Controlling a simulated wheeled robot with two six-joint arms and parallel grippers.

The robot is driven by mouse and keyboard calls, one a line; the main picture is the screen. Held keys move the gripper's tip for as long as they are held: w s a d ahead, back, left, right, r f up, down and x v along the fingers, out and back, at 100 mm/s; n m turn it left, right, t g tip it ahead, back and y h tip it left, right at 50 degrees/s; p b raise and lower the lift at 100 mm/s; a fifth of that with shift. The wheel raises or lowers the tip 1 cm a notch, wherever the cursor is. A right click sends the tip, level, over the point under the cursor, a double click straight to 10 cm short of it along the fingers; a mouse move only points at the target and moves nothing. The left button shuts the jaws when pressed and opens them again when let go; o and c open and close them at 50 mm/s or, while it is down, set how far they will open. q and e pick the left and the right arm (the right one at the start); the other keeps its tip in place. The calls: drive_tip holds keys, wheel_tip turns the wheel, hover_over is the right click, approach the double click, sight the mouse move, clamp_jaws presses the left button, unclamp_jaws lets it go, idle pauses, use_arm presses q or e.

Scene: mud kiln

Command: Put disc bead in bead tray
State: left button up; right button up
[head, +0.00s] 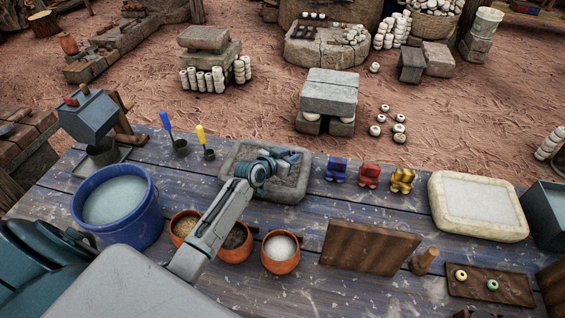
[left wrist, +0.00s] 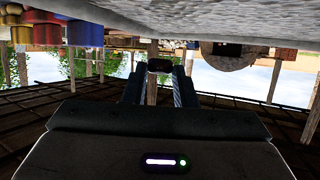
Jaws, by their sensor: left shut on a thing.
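My left gripper (head: 287,159) is above the grey stone slab in the middle of the blue table. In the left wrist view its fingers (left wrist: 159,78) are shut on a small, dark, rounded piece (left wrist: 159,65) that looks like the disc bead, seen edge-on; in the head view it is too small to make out. The bead tray (head: 515,293) is a flat dark brown wooden board at the front right, well away from the gripper. My right gripper is out of view.
The stone slab (head: 285,188) lies under the gripper. Toy-like blue, red and yellow pieces (head: 369,175) stand right of it. A brown upright board (head: 368,247) and a wooden peg (head: 425,261) stand left of the tray. A pale slab (head: 478,207) lies behind it. Clay bowls (head: 281,262) stand in front.

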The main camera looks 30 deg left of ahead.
use_arm(q)
drive_tip(key=shift+s+a+f, duration=0.1)
drive_tip(key=shift+s+a, duration=0.15)
drive_tip(key=shift+s, duration=0.7)
drive_tip(key=shift+s+a+f+p, duration=0.1)
drive_tip(key=shift+s+a+p, duration=0.05)
drive_tip(key=shift+s+p, duration=0.35)
wheel_tip(320, 180, down, 3)
drive_tip(key=b, duration=0.3)
drive_tip(key=shift+f, duration=0.1)
drive_tip(key=shift+w, duration=0.15)
